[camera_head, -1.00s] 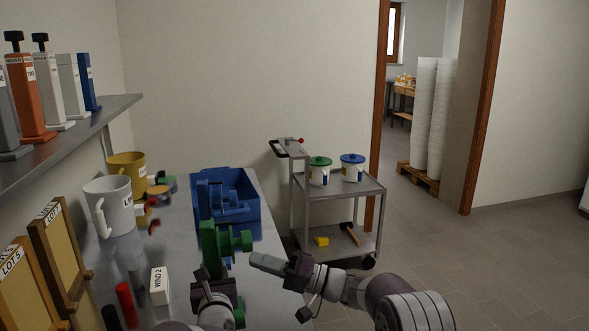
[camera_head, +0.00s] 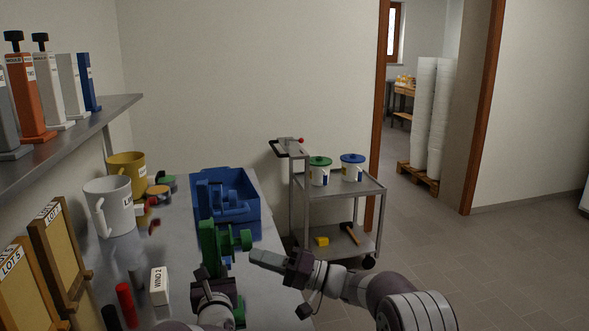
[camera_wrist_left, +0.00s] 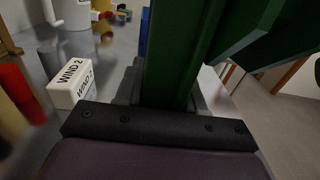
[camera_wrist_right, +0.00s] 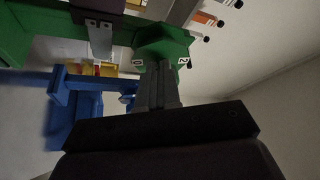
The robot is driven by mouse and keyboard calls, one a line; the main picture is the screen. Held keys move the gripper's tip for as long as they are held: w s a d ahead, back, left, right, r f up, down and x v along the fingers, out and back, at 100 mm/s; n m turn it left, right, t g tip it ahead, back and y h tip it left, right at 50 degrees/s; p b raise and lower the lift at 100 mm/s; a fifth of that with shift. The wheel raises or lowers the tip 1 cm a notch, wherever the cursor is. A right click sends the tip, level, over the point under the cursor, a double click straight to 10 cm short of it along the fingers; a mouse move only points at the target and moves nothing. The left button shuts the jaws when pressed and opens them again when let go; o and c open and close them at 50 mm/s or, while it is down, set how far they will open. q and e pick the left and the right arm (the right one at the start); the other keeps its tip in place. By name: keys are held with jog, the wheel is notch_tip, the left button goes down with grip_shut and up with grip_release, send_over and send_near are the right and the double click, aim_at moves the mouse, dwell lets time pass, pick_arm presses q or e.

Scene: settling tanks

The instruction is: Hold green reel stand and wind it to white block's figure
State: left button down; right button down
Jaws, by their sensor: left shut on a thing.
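The green reel stand (camera_head: 208,238) stands upright on the bench, its round green reel part (camera_head: 245,240) facing right. My left gripper (camera_head: 213,283) is shut on the stand's green post, which fills the gap between its fingers in the left wrist view (camera_wrist_left: 172,60). The white block (camera_head: 159,286) lies left of the stand and reads "WIND 2"; it also shows in the left wrist view (camera_wrist_left: 72,83). My right gripper (camera_head: 258,257) has its fingers together, just right of and below the reel part. In the right wrist view, the marked green part (camera_wrist_right: 163,42) lies just beyond the fingertips; contact is unclear.
A blue crate (camera_head: 247,222) with blue parts stands behind the stand. White (camera_head: 112,207) and yellow (camera_head: 128,165) mugs, a red cylinder (camera_head: 127,303) and framed panels (camera_head: 62,250) are at left. A trolley (camera_head: 372,188) with two tubs stands beyond the bench; the floor right is clear.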

jog(key=shift+r, duration=0.3)
jog(key=shift+s, duration=0.1)
jog(key=d, duration=0.6)
jog(key=shift+w+f, duration=0.25)
jog(key=shift+w, duration=0.15)
jog(key=a+f, duration=0.1)
jog(key=a, duration=0.5)
jog(key=shift+s, duration=0.35)
